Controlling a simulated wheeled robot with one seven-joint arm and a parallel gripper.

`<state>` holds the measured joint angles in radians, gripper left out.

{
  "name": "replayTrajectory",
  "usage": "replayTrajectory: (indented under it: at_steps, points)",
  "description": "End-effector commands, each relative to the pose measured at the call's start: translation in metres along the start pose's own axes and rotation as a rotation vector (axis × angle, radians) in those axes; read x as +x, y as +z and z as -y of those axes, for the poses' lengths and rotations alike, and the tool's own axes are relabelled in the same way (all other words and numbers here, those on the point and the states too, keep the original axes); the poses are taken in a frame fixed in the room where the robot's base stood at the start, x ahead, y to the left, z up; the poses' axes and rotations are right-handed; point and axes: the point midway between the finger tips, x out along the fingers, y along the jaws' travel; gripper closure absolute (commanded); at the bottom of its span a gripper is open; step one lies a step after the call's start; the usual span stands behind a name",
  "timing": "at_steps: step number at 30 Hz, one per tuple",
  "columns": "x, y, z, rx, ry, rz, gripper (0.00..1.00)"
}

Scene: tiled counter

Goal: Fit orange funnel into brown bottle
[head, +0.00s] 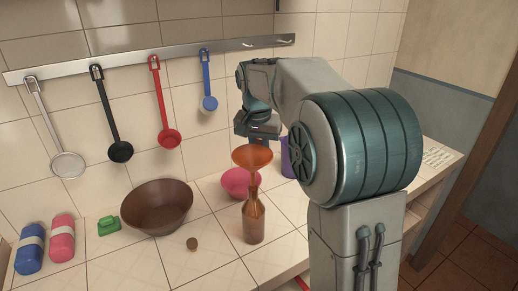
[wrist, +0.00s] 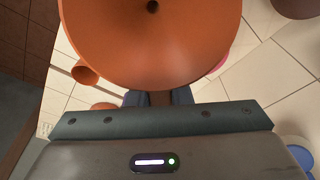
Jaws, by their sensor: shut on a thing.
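The orange funnel (head: 252,156) is upright in the head view, wide mouth up, directly above the brown bottle (head: 254,222). The bottle stands upright on the tiled counter. My gripper (head: 260,141) is shut on the funnel's rim, at its far side in the head view. The spout points down at the bottle's neck; I cannot tell whether its tip is inside the neck or just above it. In the wrist view the funnel (wrist: 150,50) fills the top middle, with its dark hole near the top edge. The gripper's fingers (wrist: 158,98) are partly hidden by the rim.
A pink bowl (head: 237,182) and a purple container (head: 288,160) stand behind the bottle. Utensils hang from a wall rail (head: 150,60).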

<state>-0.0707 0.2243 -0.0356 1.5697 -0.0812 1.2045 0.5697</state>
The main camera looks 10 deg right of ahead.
Motion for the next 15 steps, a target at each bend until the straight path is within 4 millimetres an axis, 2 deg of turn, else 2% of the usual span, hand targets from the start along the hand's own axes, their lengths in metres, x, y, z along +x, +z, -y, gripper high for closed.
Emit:
replayTrajectory:
  at_steps: [15]
  points:
    - [0.014,0.002,0.0,0.0,0.0,0.0,1.0]
